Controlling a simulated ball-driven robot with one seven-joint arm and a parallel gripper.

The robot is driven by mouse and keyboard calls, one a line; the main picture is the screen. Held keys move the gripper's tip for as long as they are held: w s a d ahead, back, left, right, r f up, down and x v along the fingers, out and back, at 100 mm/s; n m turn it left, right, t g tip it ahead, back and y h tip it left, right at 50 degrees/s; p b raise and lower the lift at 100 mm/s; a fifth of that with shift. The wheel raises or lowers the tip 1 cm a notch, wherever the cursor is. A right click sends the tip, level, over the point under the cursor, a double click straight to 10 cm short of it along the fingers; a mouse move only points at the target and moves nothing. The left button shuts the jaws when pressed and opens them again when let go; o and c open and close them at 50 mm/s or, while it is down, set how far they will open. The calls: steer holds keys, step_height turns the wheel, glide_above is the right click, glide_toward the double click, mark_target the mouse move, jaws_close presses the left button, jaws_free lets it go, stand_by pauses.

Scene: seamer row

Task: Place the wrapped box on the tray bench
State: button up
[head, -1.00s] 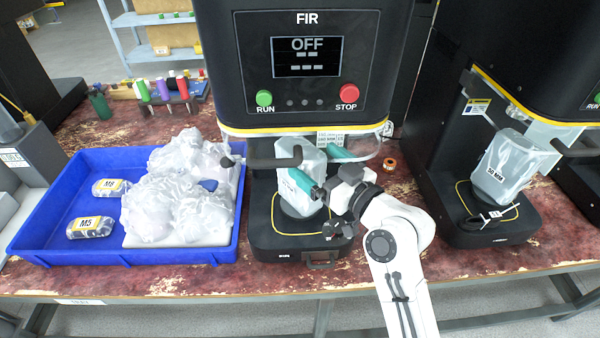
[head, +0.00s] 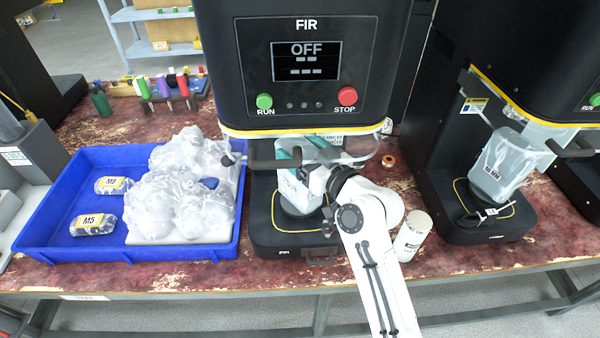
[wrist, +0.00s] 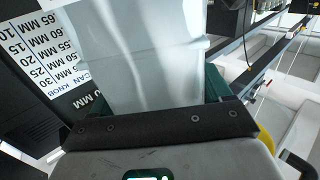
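A wrapped box (head: 297,192), pale and in translucent film, stands on the black base of the machine marked FIR. It fills much of the wrist view (wrist: 150,55). My gripper (head: 303,149) reaches it from the front right, with teal fingers on either side of the box. In the wrist view its fingers (wrist: 160,96) flank the box closely; I cannot tell whether they press on it. My wrist and arm hide the box's right side. The red-brown bench (head: 190,277) carries a blue tray (head: 130,256) left of the machine.
The tray holds cloudy wrapped bundles (head: 180,195) and packs marked M8 (head: 113,185) and M5 (head: 93,224). A dark bar (head: 275,162) crosses before the machine. Another wrapped container (head: 505,165) stands in the right machine. A white cylinder (head: 412,236) is beside my arm.

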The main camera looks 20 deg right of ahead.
steer(key=c, duration=1.2)
steer(key=shift+r, duration=0.1)
steer(key=shift+c, duration=0.8)
